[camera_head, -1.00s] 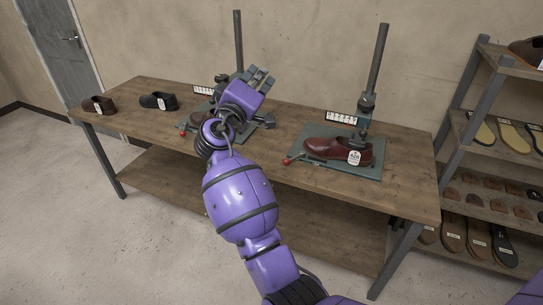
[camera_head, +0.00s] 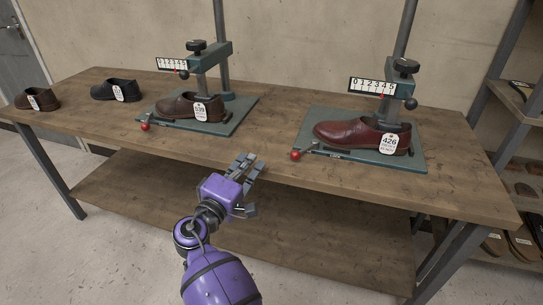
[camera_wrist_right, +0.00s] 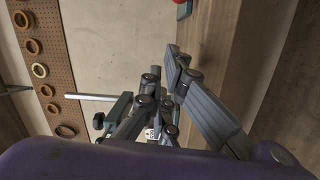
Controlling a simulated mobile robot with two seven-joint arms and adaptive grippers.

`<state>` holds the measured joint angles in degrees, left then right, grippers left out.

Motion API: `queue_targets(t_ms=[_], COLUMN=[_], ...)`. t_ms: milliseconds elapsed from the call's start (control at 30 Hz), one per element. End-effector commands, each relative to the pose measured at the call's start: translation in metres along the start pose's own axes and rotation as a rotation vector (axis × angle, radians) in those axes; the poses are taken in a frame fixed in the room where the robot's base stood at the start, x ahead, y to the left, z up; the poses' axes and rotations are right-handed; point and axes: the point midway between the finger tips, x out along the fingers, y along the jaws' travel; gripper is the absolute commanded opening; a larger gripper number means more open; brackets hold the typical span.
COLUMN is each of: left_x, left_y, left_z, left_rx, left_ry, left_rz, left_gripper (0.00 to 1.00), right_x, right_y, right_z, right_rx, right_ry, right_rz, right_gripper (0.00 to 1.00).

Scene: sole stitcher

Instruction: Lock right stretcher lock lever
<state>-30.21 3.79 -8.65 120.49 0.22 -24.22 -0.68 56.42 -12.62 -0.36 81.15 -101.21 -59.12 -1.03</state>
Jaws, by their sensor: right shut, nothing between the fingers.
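The right stretcher (camera_head: 420,158) stands on the table with a dark red shoe (camera_head: 345,133) tagged 426 on it. Its lock lever, with a red ball knob (camera_head: 295,154), sticks out at the base plate's front left corner, beside lettering too small to read surely. My right gripper (camera_head: 256,184) is shut and empty, left of and nearer than that knob, by the table's front edge and apart from the lever. In the right wrist view its fingers (camera_wrist_right: 172,95) show, and part of a red thing (camera_wrist_right: 183,9) is at the top edge. My left gripper is out of view.
A second stretcher (camera_head: 240,108) with a brown shoe (camera_head: 185,107) and its own red knob (camera_head: 145,127) stands to the left. Two more shoes sit at the table's far left. The wooden tabletop (camera_head: 270,130) is bare between the stretchers. Shelves (camera_head: 515,150) stand at right.

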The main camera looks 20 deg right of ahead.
Motion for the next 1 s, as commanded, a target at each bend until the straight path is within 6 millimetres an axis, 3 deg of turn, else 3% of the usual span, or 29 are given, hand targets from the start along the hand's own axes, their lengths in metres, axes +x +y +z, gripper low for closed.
queue_targets(t_ms=[567,1000], left_x=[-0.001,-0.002], left_y=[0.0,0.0], left_z=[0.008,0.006], left_rx=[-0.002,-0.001], left_ry=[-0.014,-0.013], left_rz=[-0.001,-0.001], left_gripper=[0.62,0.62], right_x=[0.007,0.089], right_y=[-0.003,-0.003], right_z=[0.001,0.001], right_rx=[-0.002,-0.003], right_ry=[0.0,0.0], right_rz=[0.0,0.0], right_gripper=[0.0,0.0])
